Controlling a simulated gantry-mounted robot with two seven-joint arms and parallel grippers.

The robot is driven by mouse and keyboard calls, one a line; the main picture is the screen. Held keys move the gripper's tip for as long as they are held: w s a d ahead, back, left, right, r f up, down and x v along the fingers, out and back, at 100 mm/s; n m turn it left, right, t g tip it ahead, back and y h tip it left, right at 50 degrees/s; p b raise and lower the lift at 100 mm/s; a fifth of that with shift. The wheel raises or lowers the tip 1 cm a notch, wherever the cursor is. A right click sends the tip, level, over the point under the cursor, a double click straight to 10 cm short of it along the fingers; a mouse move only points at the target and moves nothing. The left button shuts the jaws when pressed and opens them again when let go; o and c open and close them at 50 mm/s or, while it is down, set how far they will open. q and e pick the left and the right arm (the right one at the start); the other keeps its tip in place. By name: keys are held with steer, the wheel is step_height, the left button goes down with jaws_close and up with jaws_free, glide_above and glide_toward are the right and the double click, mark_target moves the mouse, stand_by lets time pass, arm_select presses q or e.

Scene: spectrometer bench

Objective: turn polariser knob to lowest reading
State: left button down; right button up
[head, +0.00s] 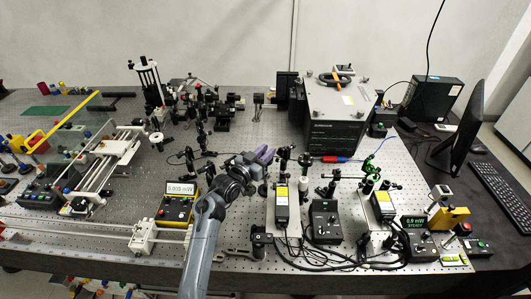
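My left arm rises from the bottom middle of the head view. Its gripper (264,154) is over the middle of the bench, beside a dark post-mounted optic (284,156). The purple-grey fingers are small, and I cannot tell whether they are open or touching that mount. I cannot make out for certain which part is the polariser knob; it may be hidden by the gripper. A yellow meter (175,209) with a white display reading in mW stands left of my arm. A small green display (414,221) at the right appears to read 0.0 mW, STEADY. My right gripper is not in view.
Posts and optics crowd the perforated bench (240,260) around the gripper. A large grey instrument (339,115) stands behind to the right. Black control boxes (325,221) and cables lie right of my arm. A rail stage (108,160) is at the left; a monitor (463,117) is far right.

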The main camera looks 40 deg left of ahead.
arm_select(q)
steer(key=shift+a+r+m+h+p, duration=0.1)
steer(key=shift+m+h+p, duration=0.3)
steer(key=shift+m+h, duration=0.9)
steer(key=shift+h, duration=0.8)
steer(key=c, duration=1.1)
jaws_free()
steer(key=shift+s, duration=0.15)
steer(key=v, duration=1)
steer(key=shift+s, duration=0.25)
steer(key=shift+o, duration=0.3)
